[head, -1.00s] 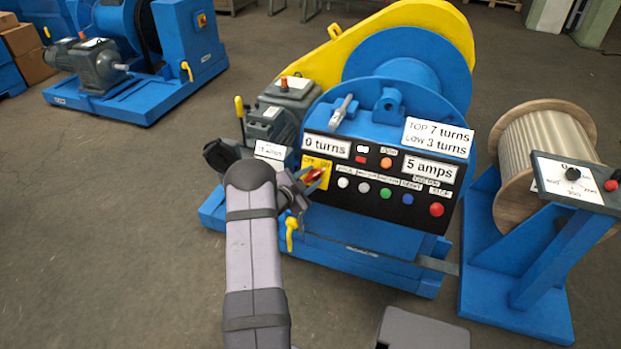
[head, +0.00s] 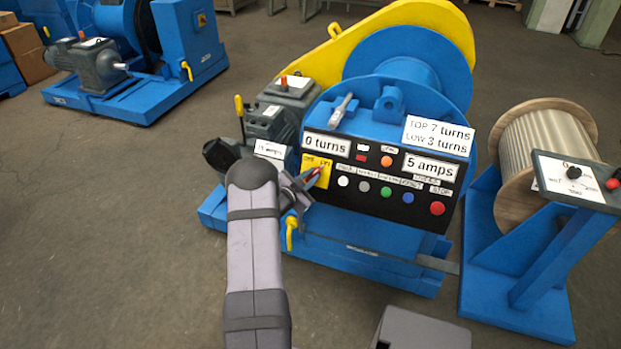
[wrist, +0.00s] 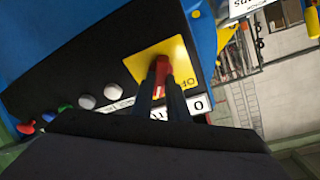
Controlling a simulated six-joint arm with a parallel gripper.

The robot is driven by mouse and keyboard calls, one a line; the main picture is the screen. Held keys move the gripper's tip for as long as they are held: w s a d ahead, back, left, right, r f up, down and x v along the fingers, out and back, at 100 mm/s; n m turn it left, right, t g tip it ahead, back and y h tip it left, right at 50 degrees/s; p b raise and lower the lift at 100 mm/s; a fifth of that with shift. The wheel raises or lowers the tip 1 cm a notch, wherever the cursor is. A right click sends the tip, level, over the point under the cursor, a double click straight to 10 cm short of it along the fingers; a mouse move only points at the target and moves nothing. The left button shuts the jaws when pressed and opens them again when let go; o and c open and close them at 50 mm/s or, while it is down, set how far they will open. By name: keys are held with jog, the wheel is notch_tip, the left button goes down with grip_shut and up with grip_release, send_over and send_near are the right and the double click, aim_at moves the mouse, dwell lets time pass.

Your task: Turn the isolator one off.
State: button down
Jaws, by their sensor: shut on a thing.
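The isolator is a red handle (wrist: 162,68) on a yellow plate (wrist: 168,52) in the wrist view. The plate (head: 322,166) also shows in the head view at the left end of the black control panel, with small lettering along its top. My gripper (head: 310,177) is at the plate, its fingers slanting up to the right. In the wrist view my gripper (wrist: 161,92) has its two dark fingers on either side of the red handle, shut on it. The fingers hide part of the handle, so its exact setting is hard to read.
The black panel (head: 355,205) carries several buttons right of the isolator, including a red one (head: 437,208). Displays read "0 turns" and "5 amps". A yellow lever (head: 290,232) hangs just below my gripper. A cable reel stand (head: 530,285) is at right.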

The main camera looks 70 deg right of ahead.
jog(key=n+t+b, duration=0.1)
jog(key=n, duration=0.4)
jog(key=shift+h, duration=0.3)
jog(key=n+t, duration=0.1)
jog(key=n, duration=0.3)
jog(key=n+t, duration=0.1)
jog(key=n, duration=0.3)
jog(key=shift+b, duration=0.3)
jog(key=shift+n+t+y, duration=0.4)
jog(key=shift+n+t, duration=0.1)
jog(key=shift+n, duration=1.8)
jog(key=c, duration=1.7)
grip_release()
